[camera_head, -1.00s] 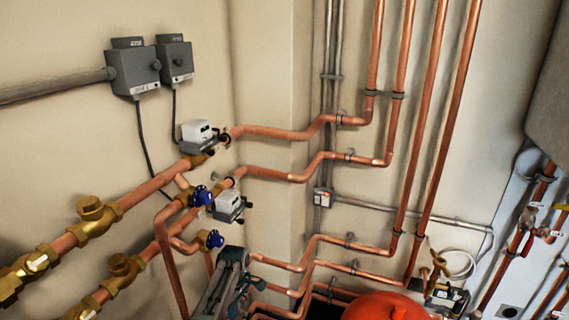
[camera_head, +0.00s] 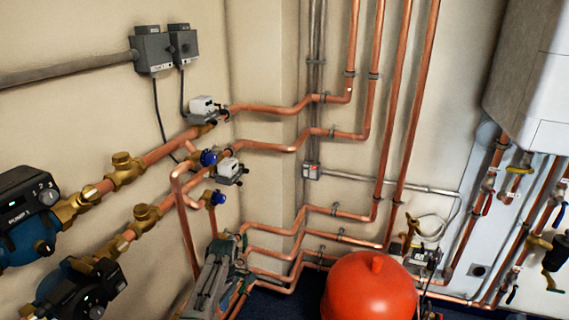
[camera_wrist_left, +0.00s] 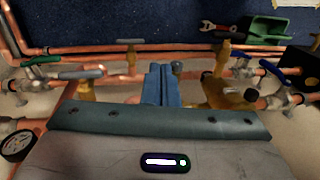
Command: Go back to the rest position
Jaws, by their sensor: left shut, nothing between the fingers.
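My left gripper (camera_head: 226,243) is at the lower middle of the head view, a grey-green body in front of the lower copper pipes. In the left wrist view its two blue-grey fingers (camera_wrist_left: 162,85) are together, with nothing between them. Behind them are copper pipes and brass fittings; I cannot tell whether the fingers touch any of these. My right gripper is not in view.
Copper pipes (camera_head: 386,110) run up the wall. Two pumps (camera_head: 30,215) are at the left. A red tank (camera_head: 368,290) stands right of my left gripper. The wrist view shows valves, a pressure gauge (camera_wrist_left: 18,145), a wrench (camera_wrist_left: 220,27) and a green tray (camera_wrist_left: 267,28).

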